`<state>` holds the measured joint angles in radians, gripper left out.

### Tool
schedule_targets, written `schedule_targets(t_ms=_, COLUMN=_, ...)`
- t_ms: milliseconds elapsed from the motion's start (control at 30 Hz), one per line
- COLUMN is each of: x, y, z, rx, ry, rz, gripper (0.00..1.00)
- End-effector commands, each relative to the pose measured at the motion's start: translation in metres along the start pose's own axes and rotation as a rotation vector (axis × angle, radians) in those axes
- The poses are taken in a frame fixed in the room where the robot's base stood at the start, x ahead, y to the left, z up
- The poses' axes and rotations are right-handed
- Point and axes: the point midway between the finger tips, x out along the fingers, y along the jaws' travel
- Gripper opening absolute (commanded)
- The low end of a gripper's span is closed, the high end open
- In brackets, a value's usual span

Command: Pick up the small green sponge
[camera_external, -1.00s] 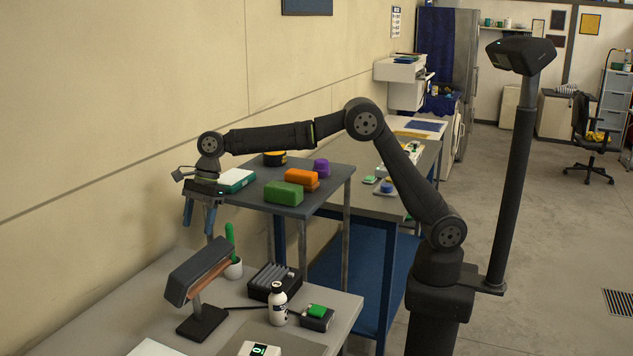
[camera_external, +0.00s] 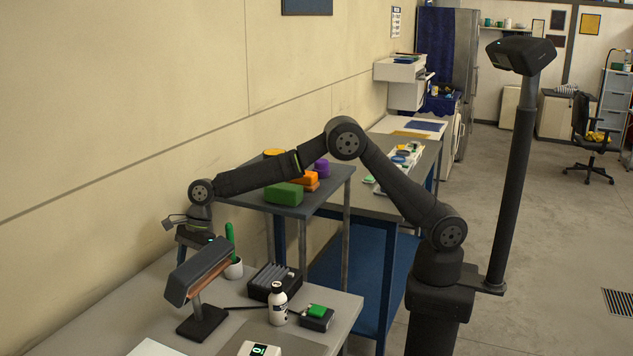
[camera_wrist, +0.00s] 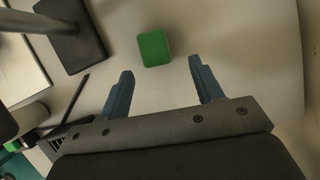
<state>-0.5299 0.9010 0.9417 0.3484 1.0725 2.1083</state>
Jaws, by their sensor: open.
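A small green sponge (camera_wrist: 154,48) with rounded corners lies on the pale tabletop in the wrist view. It is just beyond and between my fingertips, slightly left of centre, with no finger touching it. My gripper (camera_wrist: 161,68) is open and empty, its two blue fingers pointing toward the sponge. In the external view my gripper (camera_external: 186,248) hangs behind the dark lamp head, which hides most of its fingers. I cannot see this sponge in the external view.
The desk lamp head (camera_external: 199,271) stands close in front of my gripper; its dark base (camera_wrist: 78,45) is left of the sponge. A cup (camera_external: 234,270) holds a green brush. A larger green block (camera_external: 284,195) sits on the shelf.

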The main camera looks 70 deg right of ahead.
Motion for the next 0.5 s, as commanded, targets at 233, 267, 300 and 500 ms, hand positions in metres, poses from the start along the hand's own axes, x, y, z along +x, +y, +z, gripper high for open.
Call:
schedule_targets(t_ms=233, x=0.035, y=0.005, z=0.001, rx=0.0, ry=0.001, rz=0.003, gripper=0.6)
schedule_targets(t_ms=267, x=0.04, y=0.005, z=0.001, rx=0.0, ry=0.0, rz=0.003, gripper=0.6)
schedule_targets(t_ms=300, x=0.044, y=0.005, z=0.001, rx=0.0, ry=-0.001, rz=0.003, gripper=0.6)
schedule_targets(t_ms=500, x=0.049, y=0.004, z=0.001, rx=-0.001, ry=-0.004, rz=0.001, gripper=0.6)
